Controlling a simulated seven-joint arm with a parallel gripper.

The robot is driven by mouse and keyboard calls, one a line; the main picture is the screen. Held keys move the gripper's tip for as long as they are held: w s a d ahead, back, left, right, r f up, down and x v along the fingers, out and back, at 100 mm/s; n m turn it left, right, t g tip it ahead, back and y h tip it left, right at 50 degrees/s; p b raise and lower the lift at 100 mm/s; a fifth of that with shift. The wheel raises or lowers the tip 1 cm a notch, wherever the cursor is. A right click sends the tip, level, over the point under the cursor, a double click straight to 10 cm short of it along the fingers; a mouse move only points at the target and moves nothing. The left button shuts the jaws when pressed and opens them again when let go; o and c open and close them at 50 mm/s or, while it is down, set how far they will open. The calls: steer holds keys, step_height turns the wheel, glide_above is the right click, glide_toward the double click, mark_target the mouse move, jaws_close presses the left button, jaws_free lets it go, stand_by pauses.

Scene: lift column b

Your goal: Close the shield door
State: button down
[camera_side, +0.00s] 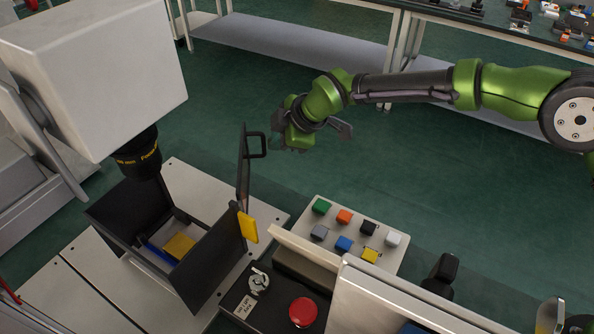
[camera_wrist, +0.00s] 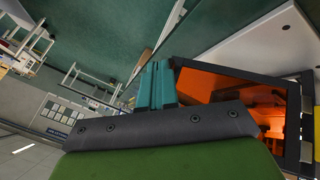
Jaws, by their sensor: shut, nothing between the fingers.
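The shield door (camera_side: 243,175) stands edge-on and upright in the side view, beside the open dark box (camera_side: 200,262). A black loop handle (camera_side: 262,146) sticks out from its upper part toward the right. In the wrist view the door shows as an orange see-through panel (camera_wrist: 232,92) in a dark frame. My gripper (camera_side: 281,144) is just right of the handle in the side view, with a small gap in the picture. Its teal fingers (camera_wrist: 155,84) are shut and empty in the wrist view, beside the frame's corner. I cannot tell whether they touch it.
A white machine head with a black lens (camera_side: 140,158) hangs over the box, which holds a yellow block (camera_side: 180,246) and a blue piece. A panel of coloured buttons (camera_side: 325,232) and a red stop button (camera_side: 303,312) lie in front. Open floor lies behind the door.

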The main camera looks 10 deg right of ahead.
mark_target(255, 133)
steer(key=a, duration=0.1)
steer(key=w+a+n, duration=0.1)
steer(key=shift+w+a+g+y, duration=0.25)
steer(key=shift+a+g+y, duration=0.05)
steer(key=shift+a, duration=0.1)
steer(key=shift+w+a+n, duration=0.15)
steer(key=shift+w+a, duration=0.05)
steer(key=shift+a, duration=0.45)
steer(key=shift+w+a+n, duration=0.15)
steer(key=shift+a, duration=0.55)
